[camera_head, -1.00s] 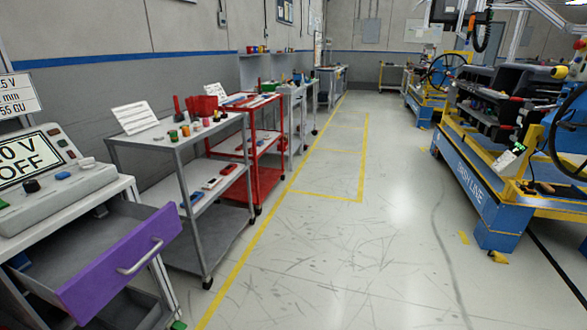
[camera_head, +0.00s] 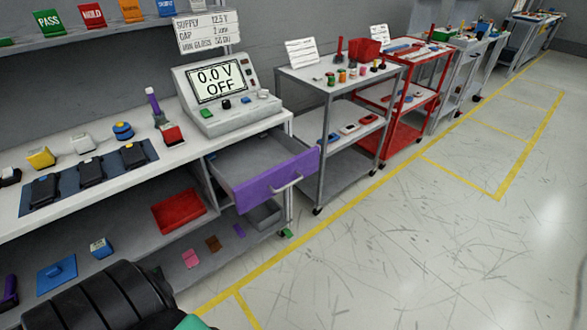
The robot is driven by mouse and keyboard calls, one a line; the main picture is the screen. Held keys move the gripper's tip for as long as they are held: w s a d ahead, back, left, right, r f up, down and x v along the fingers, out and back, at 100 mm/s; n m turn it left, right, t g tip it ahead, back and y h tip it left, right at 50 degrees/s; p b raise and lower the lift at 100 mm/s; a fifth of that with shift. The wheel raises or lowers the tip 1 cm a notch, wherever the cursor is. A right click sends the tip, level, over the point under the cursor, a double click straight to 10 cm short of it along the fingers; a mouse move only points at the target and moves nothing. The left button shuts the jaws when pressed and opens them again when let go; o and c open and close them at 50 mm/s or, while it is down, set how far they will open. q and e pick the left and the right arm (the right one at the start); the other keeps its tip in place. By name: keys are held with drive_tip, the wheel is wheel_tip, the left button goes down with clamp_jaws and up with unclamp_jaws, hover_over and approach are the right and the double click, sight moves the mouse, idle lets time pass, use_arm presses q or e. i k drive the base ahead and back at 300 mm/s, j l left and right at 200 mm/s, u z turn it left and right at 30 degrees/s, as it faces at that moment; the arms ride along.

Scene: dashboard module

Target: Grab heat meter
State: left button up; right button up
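No object in view is clearly marked as a heat meter, and I cannot tell which one it is. Several small handheld devices lie on the middle shelf of the grey cart, among them a blue one (camera_head: 329,137), a red-and-white one (camera_head: 349,128) and a red one (camera_head: 369,119). Black devices (camera_head: 90,172) lie in a row on a dark mat on the left bench. A bench unit (camera_head: 220,88) reads "0.0 V OFF". A black ribbed part of my arm shows at the lower left. No gripper fingers are visible.
An open purple-fronted drawer (camera_head: 275,180) juts out from the workbench (camera_head: 70,199). A red cart (camera_head: 402,133) stands behind the grey cart (camera_head: 320,88). The floor at the right is clear.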

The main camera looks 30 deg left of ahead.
sight(171, 132)
drive_tip(key=u, duration=1.95)
drive_tip(key=i, duration=0.05)
